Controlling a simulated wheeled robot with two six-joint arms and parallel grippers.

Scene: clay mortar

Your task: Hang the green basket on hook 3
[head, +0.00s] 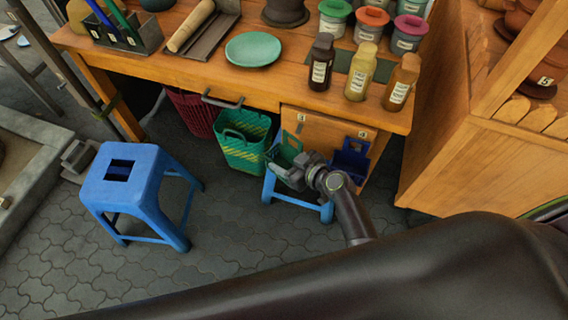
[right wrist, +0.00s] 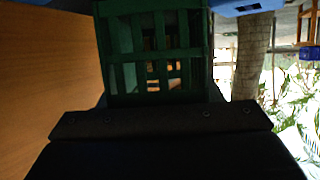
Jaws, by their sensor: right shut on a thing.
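The small green basket (head: 284,155) is in front of the wooden side panel under the table, just below the label 3 (head: 300,117). Its handle stands up close to the panel. My right gripper (head: 296,172) is shut on the green basket, at its near right side. In the right wrist view the green lattice of the basket (right wrist: 155,75) fills the space beyond the gripper. Hook 3 itself is too small or hidden, so I cannot tell if the handle touches it. My left gripper is not in view.
A blue basket (head: 350,165) is at label 4 (head: 363,134), right of my gripper. A larger teal-and-yellow woven basket (head: 243,150) and a red basket (head: 190,108) are to the left. A blue stool (head: 135,180) stands left. Bottles (head: 357,75) stand on the table above.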

